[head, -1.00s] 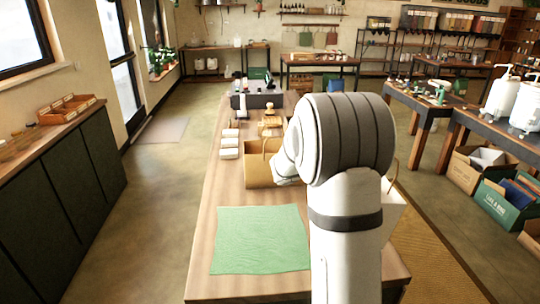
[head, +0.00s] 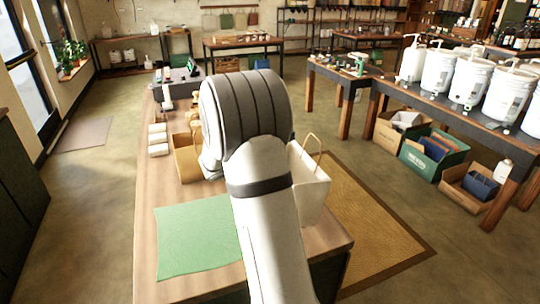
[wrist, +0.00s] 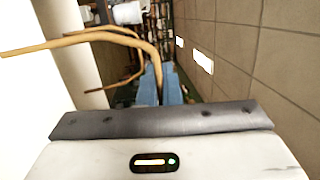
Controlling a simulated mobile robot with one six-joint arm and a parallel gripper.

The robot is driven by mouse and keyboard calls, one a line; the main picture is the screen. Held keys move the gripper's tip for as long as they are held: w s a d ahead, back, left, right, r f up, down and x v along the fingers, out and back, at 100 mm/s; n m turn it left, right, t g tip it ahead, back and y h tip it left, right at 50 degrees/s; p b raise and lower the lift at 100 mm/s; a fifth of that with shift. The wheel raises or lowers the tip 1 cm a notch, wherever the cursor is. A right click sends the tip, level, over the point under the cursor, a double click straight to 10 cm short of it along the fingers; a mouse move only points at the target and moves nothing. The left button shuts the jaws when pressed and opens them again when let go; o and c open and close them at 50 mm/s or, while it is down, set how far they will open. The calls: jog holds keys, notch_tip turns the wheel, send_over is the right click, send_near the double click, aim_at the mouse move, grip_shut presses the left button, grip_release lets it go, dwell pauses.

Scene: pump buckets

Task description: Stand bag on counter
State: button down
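The bag is white with tan loop handles. In the head view the bag (head: 312,190) is right of my arm, by the counter's right edge; I cannot tell whether it touches the counter. The wooden counter (head: 160,185) runs away from me. My gripper is hidden behind my arm in the head view. In the wrist view the blue fingertips of my gripper (wrist: 159,90) are close together with a tan handle (wrist: 110,38) running between them, and the bag's pale side (wrist: 65,75) is at the left.
A green cloth (head: 197,238) lies on the near counter. A tan box or bag (head: 187,162) and several small white items (head: 158,140) stand farther back. A woven mat (head: 365,225) covers the floor at right. A table with white pump buckets (head: 438,70) stands beyond, crates beneath.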

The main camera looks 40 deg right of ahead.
notch_tip(320, 180, down, 7)
jog(key=shift+a+r, duration=0.15)
jog(key=c, duration=2.1)
grip_release()
jog(key=o, duration=0.5)
